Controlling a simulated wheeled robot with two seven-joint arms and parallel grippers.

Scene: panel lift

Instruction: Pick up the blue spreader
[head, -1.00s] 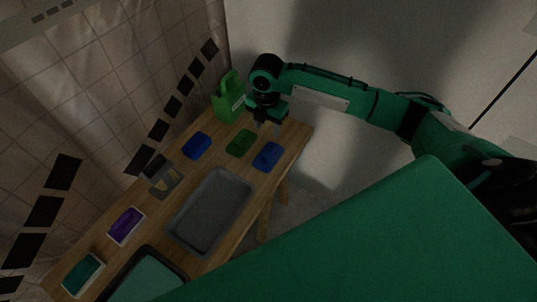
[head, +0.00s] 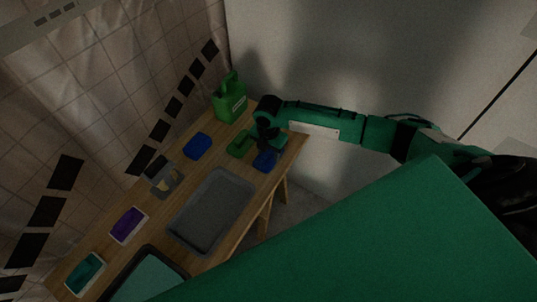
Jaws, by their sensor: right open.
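Two small blue things lie on the wooden table. One blue block (head: 265,162) is near the table's right edge, partly covered by my right gripper. The other blue block (head: 197,147) lies farther left, with nothing over it. I cannot tell from their shape which one is the spreader. My right gripper (head: 267,152) is open, low over the right-hand blue block; its fingertips are mostly hidden by the dark wrist, so contact cannot be told. My left gripper is not in view.
A green block (head: 238,146) sits close left of my right gripper. A green jug (head: 230,101) stands at the back. A grey tray (head: 209,214), a grey piece (head: 168,184), a purple-filled box (head: 128,225) and a teal-filled box (head: 85,274) occupy the table (head: 237,238).

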